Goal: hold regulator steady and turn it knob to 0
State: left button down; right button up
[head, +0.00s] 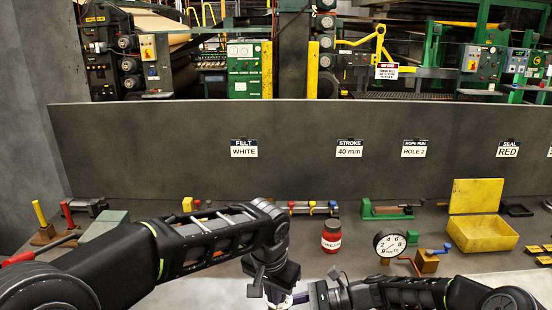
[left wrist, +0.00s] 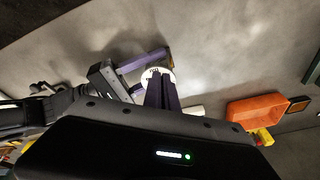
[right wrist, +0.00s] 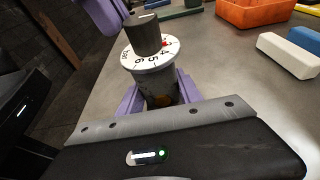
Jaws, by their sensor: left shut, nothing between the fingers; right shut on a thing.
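The regulator is a short metal cylinder with a white numbered dial (right wrist: 150,56) and a dark round knob (right wrist: 144,36) on top, with a pale line on the knob's top. A red mark shows by the dial's far right edge, near the 4. My right gripper (right wrist: 155,92) is shut around the body below the dial and holds it roughly upright. My left gripper (left wrist: 160,88) is shut and empty; its purple fingers also show beside the knob in the right wrist view (right wrist: 108,14). I cannot tell whether they touch it. In the head view my arms mostly hide the regulator.
A red jar (head: 331,237), a round gauge (head: 390,245) and an open yellow box (head: 483,233) stand on the grey bench. An orange bin (right wrist: 255,10), a white block (right wrist: 288,55) and a blue block (right wrist: 304,40) lie beyond the regulator. A dark panel with signs backs the bench.

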pick_arm(q)
jog(key=shift+s+d, duration=0.15)
jog(key=shift+d, duration=0.35)
dwell(0.3)
jog(key=shift+s, duration=0.15)
jog(key=shift+s+a, duration=0.1)
jog(key=shift+s, duration=0.15)
dwell(0.3)
jog(key=v, duration=0.3)
jog(key=w+v, duration=0.1)
jog(key=v, duration=0.1)
jog(key=shift+d+r, duration=0.3)
jog(key=shift+r, duration=0.2)
jog(key=shift+w, duration=0.1)
jog(key=shift+w+a+r, duration=0.6)
jog(key=shift+w+a, duration=0.2)
jog(key=shift+a, duration=0.1)
